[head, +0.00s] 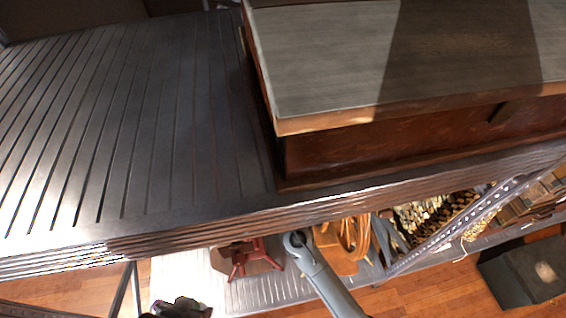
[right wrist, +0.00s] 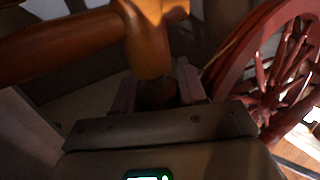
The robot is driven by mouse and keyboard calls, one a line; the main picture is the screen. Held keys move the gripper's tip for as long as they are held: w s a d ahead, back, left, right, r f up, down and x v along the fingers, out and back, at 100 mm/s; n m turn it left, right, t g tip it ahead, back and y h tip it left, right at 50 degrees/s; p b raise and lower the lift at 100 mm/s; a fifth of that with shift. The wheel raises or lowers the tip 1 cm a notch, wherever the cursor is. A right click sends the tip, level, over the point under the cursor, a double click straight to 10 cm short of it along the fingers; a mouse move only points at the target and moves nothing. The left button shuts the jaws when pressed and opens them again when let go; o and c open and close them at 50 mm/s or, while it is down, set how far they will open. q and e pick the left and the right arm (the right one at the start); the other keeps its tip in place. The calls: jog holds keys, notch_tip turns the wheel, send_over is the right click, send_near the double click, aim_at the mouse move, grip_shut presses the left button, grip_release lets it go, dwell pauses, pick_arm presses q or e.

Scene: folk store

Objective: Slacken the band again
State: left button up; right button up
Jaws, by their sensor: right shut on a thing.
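In the right wrist view my right gripper (right wrist: 157,88) is shut on the lower end of a turned orange-brown wooden peg (right wrist: 148,45). One finger is on each side of it, and the gripped end lies in shadow. A thick wooden bar (right wrist: 55,48) runs left from the peg's upper part. A red spoked wheel (right wrist: 262,75) stands to the right of the gripper, apart from it. I cannot make out the band or its tightness. My left gripper shows in neither view.
In the head view a ridged metal shelf (head: 110,130) carries a large wooden chest (head: 400,150) and hides much below. Beneath it are a red wooden stand (head: 245,259), an orange-brown wooden piece (head: 340,248) and a dark box (head: 522,272) on the floor.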

jog(key=g+p, duration=0.3)
jog(key=p, duration=0.2)
jog(key=shift+s+d+r+p, duration=0.1)
jog(key=shift+p, duration=0.2)
jog(key=shift+g+h+p, duration=0.3)
jog(key=shift+g+p, duration=0.05)
jog(key=shift+g, duration=0.25)
jog(key=shift+s+f+g, duration=0.1)
jog(key=shift+f+g, duration=0.2)
jog(key=shift+g, duration=0.1)
jog(key=shift+s+f+g, duration=0.15)
jog(key=shift+f+g, duration=0.1)
jog(key=shift+g, duration=0.45)
jog(key=shift+s+f+g+h, duration=0.15)
jog(key=shift+g, duration=0.5)
jog(key=shift+s+f+g+h, duration=0.1)
jog(key=shift+g+h, duration=0.05)
jog(key=shift+g, duration=0.5)
jog(key=shift+s+d, duration=0.1)
jog(key=o, duration=0.9)
jog(key=shift+o, duration=0.2)
jog(key=shift+r, duration=0.15)
